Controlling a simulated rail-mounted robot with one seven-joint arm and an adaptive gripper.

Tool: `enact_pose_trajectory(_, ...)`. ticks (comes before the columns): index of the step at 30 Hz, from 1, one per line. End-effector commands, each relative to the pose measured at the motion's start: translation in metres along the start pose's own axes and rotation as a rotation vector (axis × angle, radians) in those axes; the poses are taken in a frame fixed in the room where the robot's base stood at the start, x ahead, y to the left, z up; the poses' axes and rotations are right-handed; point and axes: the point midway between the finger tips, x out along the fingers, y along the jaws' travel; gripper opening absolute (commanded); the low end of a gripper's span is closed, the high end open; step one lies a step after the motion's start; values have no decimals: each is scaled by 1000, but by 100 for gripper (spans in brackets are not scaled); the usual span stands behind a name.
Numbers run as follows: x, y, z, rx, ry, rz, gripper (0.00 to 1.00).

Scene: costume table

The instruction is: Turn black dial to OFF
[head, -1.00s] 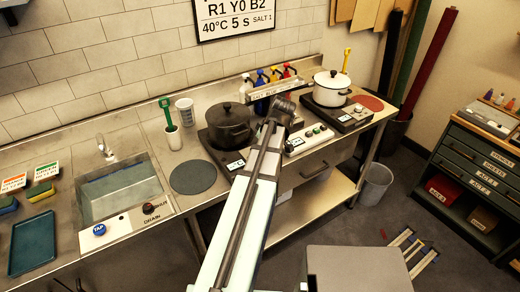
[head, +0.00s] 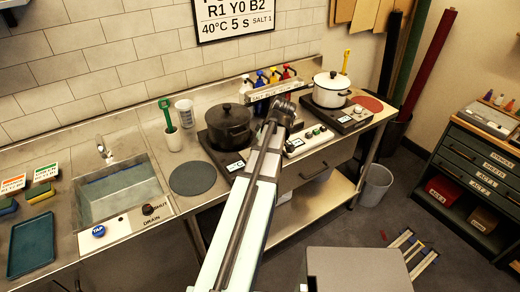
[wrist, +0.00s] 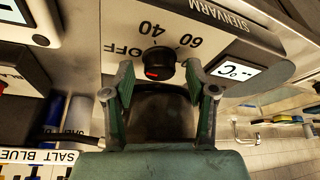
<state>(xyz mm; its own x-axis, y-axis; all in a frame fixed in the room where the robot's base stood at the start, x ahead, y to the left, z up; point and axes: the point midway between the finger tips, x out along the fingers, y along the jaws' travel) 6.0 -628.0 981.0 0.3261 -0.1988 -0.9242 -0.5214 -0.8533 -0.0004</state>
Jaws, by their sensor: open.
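The black dial (wrist: 158,62) shows in the wrist view, with a red mark on its side facing my gripper. The labels OFF, 40 and 60 are printed upside down around it on a pale panel (wrist: 130,14). I cannot tell which label it points at. My gripper (wrist: 160,74) is open, with one green finger on each side of the dial. Whether the fingers touch it is unclear. In the head view my gripper (head: 281,108) is between the two hobs, and this dial cannot be made out there.
A °C display (wrist: 237,73) sits right of the dial. In the head view a dark pot (head: 229,124) stands on the left hob and a white pot (head: 331,90) on the right one. Pump bottles (head: 275,78) stand behind my gripper, near a SALT BLUE label (wrist: 38,156).

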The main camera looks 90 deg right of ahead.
Motion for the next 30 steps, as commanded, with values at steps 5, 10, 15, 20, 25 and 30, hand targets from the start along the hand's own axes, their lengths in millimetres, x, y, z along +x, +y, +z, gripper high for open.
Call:
enact_pose_trajectory(5,-10,0,0,0,1,1,57)
enact_pose_trajectory(10,-36,1,0,0,1,3,57)
enact_pose_trajectory(15,-68,1,0,0,1,3,57)
enact_pose_trajectory(20,-96,1,0,0,0,3,57)
enact_pose_trajectory(25,-114,1,0,0,0,1,57)
enact_pose_trajectory(30,-120,0,0,0,0,-1,57)
